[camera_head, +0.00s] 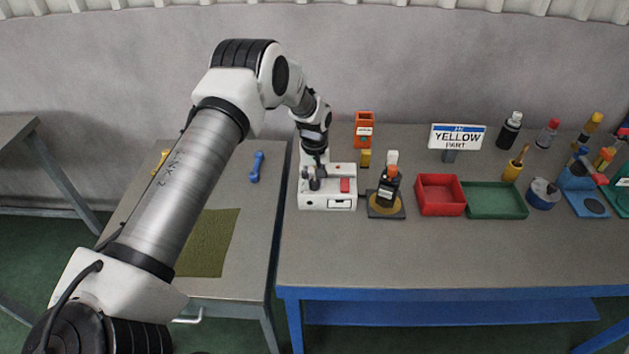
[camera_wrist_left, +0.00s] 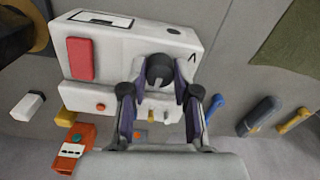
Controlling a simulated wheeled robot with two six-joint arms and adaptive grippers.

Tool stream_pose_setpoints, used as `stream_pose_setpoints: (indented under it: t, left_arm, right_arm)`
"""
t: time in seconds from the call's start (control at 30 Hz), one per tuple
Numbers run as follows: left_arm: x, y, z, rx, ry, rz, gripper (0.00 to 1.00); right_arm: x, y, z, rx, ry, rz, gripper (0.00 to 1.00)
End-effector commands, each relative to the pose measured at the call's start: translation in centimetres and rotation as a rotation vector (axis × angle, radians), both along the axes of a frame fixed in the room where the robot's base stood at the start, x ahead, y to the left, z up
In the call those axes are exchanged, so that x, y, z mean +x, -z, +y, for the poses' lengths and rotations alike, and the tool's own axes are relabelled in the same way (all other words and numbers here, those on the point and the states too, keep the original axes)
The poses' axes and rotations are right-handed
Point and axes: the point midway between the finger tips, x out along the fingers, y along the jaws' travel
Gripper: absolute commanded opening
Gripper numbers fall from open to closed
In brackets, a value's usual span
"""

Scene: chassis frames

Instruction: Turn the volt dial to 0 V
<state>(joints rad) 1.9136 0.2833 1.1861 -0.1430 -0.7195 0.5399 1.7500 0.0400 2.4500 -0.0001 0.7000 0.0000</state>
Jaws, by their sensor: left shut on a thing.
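A white supply box (camera_head: 328,199) stands at the left end of the right-hand table. It has a red patch (camera_head: 345,185) and a small display (camera_head: 340,204), whose reading is too small to make out. The box appears upside down in the left wrist view (camera_wrist_left: 125,62). Its black volt dial (camera_wrist_left: 160,70) sits between the fingers of my left gripper (camera_wrist_left: 160,82), which is shut on it. In the head view my left gripper (camera_head: 315,178) reaches the box from above and hides most of the dial. The dial's setting cannot be read. My right gripper is out of view.
A dark bottle (camera_head: 388,190) on a black base (camera_head: 372,212) stands close right of the box. An orange holder (camera_head: 364,128) and yellow block (camera_head: 365,158) are behind. A red tray (camera_head: 440,208) and green tray (camera_head: 497,212) lie farther right. The table's front strip is clear.

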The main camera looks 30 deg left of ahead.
Motion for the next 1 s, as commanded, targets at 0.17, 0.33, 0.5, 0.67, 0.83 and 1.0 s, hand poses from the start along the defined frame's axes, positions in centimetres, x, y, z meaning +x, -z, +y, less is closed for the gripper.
stream_pose_setpoints:
  t: [0.17,0.33,0.5,0.67,0.83,1.0]
  left_arm:
    - [-0.1,0.6,0.1,0.001,0.127,0.002,0.0]
    - [0.0,0.6,0.0,0.001,0.281,0.001,0.0]
    - [-0.1,0.6,0.0,0.001,0.443,0.003,0.0]
    - [-0.1,0.6,0.0,0.001,0.591,0.003,0.0]
    - [-0.1,0.5,0.0,0.001,0.733,0.003,0.0]
    - [-0.1,0.4,0.0,0.002,0.84,0.003,0.0]
  right_arm:
    - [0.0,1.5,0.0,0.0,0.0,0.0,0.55]
    - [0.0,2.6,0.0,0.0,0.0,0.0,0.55]
    - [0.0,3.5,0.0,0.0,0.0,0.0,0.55]
    - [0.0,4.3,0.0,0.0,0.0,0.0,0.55]
    - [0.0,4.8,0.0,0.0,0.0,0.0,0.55]
    - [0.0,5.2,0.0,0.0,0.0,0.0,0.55]
